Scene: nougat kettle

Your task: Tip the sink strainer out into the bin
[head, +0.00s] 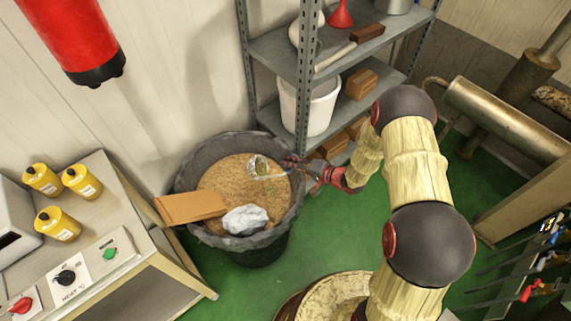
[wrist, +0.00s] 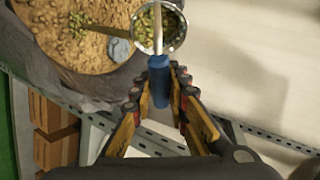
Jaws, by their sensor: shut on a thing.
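The sink strainer (head: 260,167) shows in the head view above the right part of the bin's contents. In the wrist view its round metal rim (wrist: 182,38) and blue handle (wrist: 159,88) are clear, and greenish bits show in its bowl. My gripper (head: 297,166) is shut on the handle at the bin's right rim; the fingers flank the handle in the wrist view (wrist: 160,102). The bin (head: 258,248) is a dark round tub filled with brown crumbly waste. I cannot tell exactly how far the strainer is tilted.
A brown cardboard piece (head: 190,208) and a crumpled white wad (head: 245,220) lie in the bin. A metal shelf (head: 283,48) with a white bucket (head: 309,104) stands close behind. A control cabinet (head: 95,215) with yellow bottles is left. Green floor is open in front.

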